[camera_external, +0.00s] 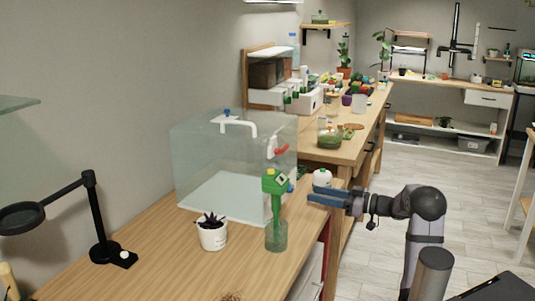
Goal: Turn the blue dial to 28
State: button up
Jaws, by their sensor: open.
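A green device (275,182) with a box-like head and a narrow neck stands in a clear green cup (276,235) near the table's right edge. A small blue part (291,188) shows at the right side of its head. Another small blue knob (227,112) sits above the white spout on the clear tank. I cannot tell which of these is the blue dial, and no numbers can be read. My gripper (312,197), with blue fingers, is open and empty. It appears just right of the green device, apart from it, its fingers pointing left.
The clear tank (215,165) with a white spout (240,127) and red lever (279,151) stands behind. A potted plant (212,233) is left of the cup. A white round bottle (322,178) is behind my gripper. A black magnifier lamp (97,220) stands at left. The table's front is mostly bare.

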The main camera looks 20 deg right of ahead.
jog(key=shift+n, duration=0.3)
jog(key=shift+p+x, duration=0.6)
jog(key=shift+x, duration=3.1)
jog(key=shift+f, duration=0.1)
jog(key=shift+c, duration=0.7)
grip_shut()
